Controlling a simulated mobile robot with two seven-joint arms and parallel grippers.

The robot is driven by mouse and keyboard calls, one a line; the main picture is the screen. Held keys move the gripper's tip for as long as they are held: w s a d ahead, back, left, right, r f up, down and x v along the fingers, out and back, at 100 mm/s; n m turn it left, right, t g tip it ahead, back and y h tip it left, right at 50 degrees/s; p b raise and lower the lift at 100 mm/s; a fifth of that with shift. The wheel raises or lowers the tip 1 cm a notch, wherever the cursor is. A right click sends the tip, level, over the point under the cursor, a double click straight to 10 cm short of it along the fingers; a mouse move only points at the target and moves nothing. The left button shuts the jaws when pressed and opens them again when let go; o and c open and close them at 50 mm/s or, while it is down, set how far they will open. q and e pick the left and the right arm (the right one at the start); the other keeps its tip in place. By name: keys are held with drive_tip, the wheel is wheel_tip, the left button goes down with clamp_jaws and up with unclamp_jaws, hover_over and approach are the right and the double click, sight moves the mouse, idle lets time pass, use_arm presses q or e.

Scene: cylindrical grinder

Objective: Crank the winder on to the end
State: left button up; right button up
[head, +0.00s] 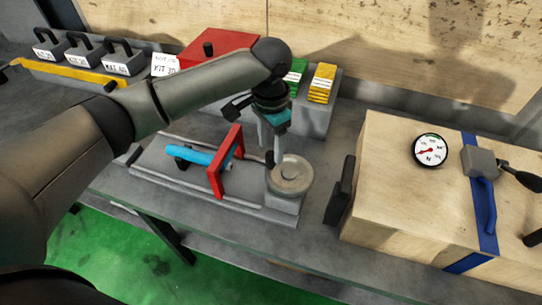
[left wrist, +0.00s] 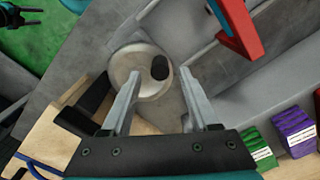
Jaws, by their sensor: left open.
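The winder is a round pale grey disc (head: 291,174) on a grey block at the right end of a bench fixture. Its black knob shows in the left wrist view (left wrist: 160,68), off the disc's centre. My left gripper (left wrist: 160,75) is open, with one finger on each side of the knob. A gap shows between the knob and the fingers. In the head view my left gripper (head: 273,150) points down over the disc's left side, and the wrist hides part of it. A red frame (head: 226,161) and a blue cylinder (head: 190,155) stand left of the winder.
A wooden crate (head: 390,210) with a dial gauge (head: 430,150) and blue strap stands close on the right. A red box (head: 215,48), green and yellow packs (head: 322,82) and labelled weights (head: 85,55) line the back. Green floor lies in front of the bench.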

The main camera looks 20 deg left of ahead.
sight(271, 153)
use_arm(q)
drive_tip(key=shift+f, duration=2)
drive_tip(key=shift+c, duration=0.4)
clamp_jaws()
